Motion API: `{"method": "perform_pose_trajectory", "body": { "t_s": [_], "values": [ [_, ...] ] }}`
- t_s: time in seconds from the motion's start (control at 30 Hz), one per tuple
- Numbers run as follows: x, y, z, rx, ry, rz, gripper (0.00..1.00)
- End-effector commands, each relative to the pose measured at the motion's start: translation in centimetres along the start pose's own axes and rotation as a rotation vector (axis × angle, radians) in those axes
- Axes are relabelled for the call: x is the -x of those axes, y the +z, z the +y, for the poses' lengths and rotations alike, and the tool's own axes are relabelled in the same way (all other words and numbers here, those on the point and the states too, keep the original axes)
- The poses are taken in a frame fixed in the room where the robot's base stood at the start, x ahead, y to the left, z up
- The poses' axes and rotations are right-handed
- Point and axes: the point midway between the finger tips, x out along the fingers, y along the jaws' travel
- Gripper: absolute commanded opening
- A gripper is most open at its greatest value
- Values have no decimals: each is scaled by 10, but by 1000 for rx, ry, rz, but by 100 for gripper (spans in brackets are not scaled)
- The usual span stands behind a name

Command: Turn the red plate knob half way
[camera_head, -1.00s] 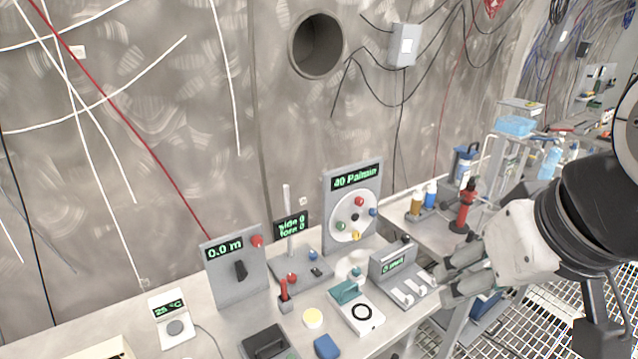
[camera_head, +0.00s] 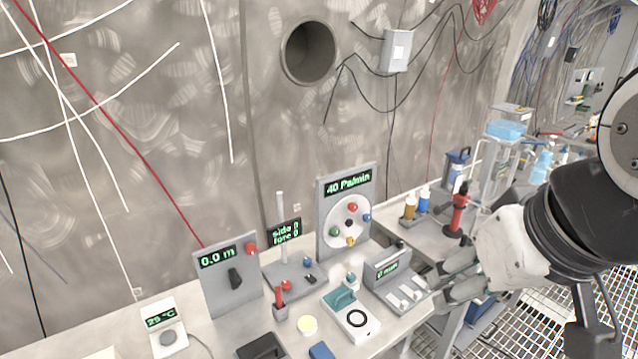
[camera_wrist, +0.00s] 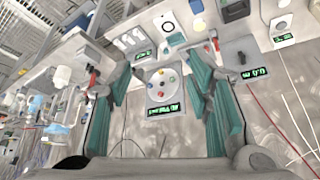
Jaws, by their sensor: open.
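The red knob (camera_head: 352,207) sits near the top of a white round plate (camera_head: 341,225) on an upright grey panel reading 40 Pa/min. The plate also carries blue, green and yellow knobs and a dark centre. In the wrist view the plate (camera_wrist: 151,81) appears upside down, between my fingers in the picture, with its display (camera_wrist: 164,109) below it; its knobs are small there. My gripper (camera_head: 440,282) is open and empty, right of and nearer than the panel, clear of it. Its teal finger pads frame the wrist view (camera_wrist: 160,68). Nothing hides the red knob in the head view.
Between are a post with a display (camera_head: 286,232), a red-handled switch (camera_head: 280,303) and a teal-topped box (camera_head: 352,322). A small grey device (camera_head: 387,270) stands close to my fingers. Bottles are behind.

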Motion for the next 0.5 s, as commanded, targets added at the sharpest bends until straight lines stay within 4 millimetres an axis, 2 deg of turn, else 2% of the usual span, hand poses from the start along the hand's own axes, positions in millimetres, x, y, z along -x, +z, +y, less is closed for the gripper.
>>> {"method": "perform_pose_trajectory", "body": {
  "t_s": [0.07, 0.17, 0.27, 0.5],
  "values": [
    [-4, -3, 1, 10, 5, 5, 46],
    [-24, -23, 10, 66, 35, 36, 46],
    [-60, -60, 27, 193, 99, 98, 46],
    [-159, -166, 74, 678, 318, 262, 46]
  ]
}}
